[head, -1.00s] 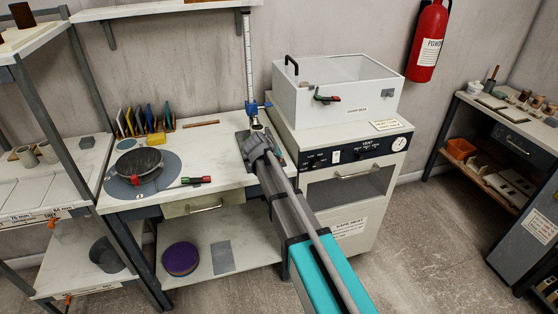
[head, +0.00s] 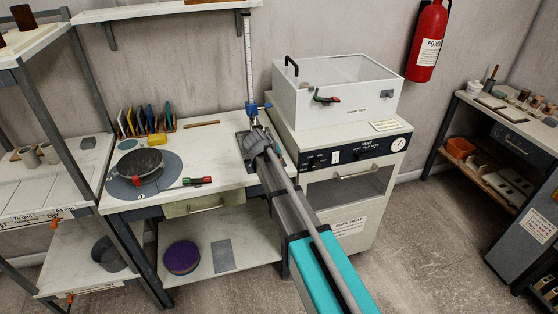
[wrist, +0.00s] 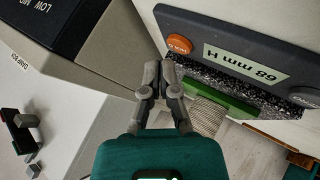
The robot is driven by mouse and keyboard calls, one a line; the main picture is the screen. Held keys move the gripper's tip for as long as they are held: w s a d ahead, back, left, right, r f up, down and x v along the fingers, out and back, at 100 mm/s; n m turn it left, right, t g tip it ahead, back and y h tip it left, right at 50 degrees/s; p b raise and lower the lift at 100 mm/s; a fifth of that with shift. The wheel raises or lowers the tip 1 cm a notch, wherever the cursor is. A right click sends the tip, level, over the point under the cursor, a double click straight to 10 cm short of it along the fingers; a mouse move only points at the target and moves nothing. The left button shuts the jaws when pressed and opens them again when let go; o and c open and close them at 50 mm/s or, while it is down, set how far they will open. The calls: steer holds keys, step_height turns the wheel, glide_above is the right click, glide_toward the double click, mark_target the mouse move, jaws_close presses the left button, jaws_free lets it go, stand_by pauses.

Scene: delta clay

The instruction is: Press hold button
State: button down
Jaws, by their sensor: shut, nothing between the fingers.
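In the wrist view a dark panel (wrist: 236,34) carries a pale green strip (wrist: 245,64) reading something like "68 mm H", upside down. I cannot read which is the hold button. My gripper (wrist: 160,66) is shut and empty, its tips just left of and below the first button. Contact cannot be judged. In the head view my gripper (head: 254,136) is over the ruled stand (head: 248,58) at the bench corner, partly hiding its base.
A white cabinet (head: 382,155) with knobs and a clear-lidded box (head: 317,104) stands close right of my arm.

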steer(key=shift+r+p, duration=2.45)
steer(key=shift+r, duration=0.05)
steer(key=s+d+f+g+y, duration=0.1)
steer(key=s+d, duration=0.4)
steer(key=s, duration=0.5)
steer(key=s+d+f+m+g+y, duration=0.1)
steer(key=s+d+g, duration=0.3)
steer(key=s, duration=0.6)
steer(key=s+d+f+m+g+y, duration=0.1)
steer(key=s+d+f+g+y, duration=0.1)
steer(key=s+d, duration=0.4)
steer(key=s+y+p, duration=0.1)
steer(key=s, duration=0.4)
steer(key=shift+d+f+g, duration=0.25)
steer(key=shift+f+g, duration=0.1)
steer(key=shift+g, duration=0.05)
